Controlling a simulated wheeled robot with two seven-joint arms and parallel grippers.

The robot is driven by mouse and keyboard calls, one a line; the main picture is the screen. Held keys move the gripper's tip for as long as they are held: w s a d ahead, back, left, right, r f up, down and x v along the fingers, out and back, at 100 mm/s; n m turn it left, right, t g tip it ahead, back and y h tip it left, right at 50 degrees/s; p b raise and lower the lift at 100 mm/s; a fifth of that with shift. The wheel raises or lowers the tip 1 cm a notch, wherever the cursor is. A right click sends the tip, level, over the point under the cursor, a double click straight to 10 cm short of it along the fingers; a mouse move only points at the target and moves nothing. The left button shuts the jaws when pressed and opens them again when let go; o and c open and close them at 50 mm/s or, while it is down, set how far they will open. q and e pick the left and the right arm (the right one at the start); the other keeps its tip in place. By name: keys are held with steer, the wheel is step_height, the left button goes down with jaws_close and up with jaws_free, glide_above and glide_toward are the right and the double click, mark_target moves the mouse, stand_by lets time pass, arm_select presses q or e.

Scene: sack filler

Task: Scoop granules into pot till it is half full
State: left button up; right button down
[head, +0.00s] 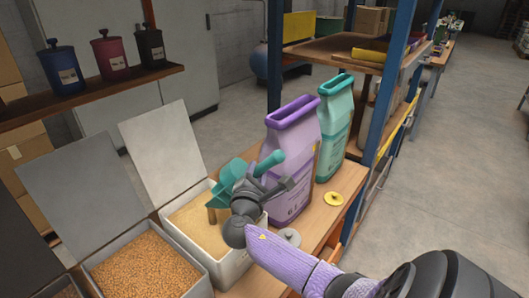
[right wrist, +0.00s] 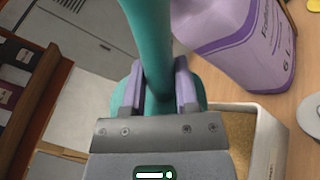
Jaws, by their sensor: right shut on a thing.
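My right gripper (head: 262,186) is shut on the handle of a teal scoop (head: 226,184). In the right wrist view the teal handle (right wrist: 146,40) runs up between its fingers (right wrist: 160,92). The scoop is over a pale bin (head: 236,270) of fine tan granules (head: 186,217). A short brown strip shows below the scoop; I cannot tell whether it is falling granules. Left of it, another bin holds orange-brown granules (head: 145,268). A purple open-topped container (head: 293,150) stands just behind the gripper; its inside is hidden. My left gripper is out of view.
A teal container (head: 334,130) stands behind the purple one. A yellow disc (head: 333,199) and a grey disc (head: 290,237) lie on the wooden bench. Raised grey lids (head: 160,150) stand behind the bins. Lidded canisters (head: 110,57) sit on the left shelf. A blue rack post rises at right.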

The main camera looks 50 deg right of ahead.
mark_target(241, 172)
steer(key=w+a+r+n, duration=0.1)
steer(key=w+a+r+n+p, duration=0.1)
steer(key=w+n, duration=0.1)
steer(key=shift+r, duration=0.15)
steer(key=w+a+r+n, duration=0.1)
steer(key=w+a+n, duration=0.3)
steer(key=w+n, duration=0.2)
steer(key=shift+w+a+r+p, duration=0.25)
steer(key=shift+a+r+p, duration=0.05)
stand_by(0.6)
step_height(241, 172, up, 3)
steer(key=m, duration=0.5)
steer(key=shift+m, duration=0.4)
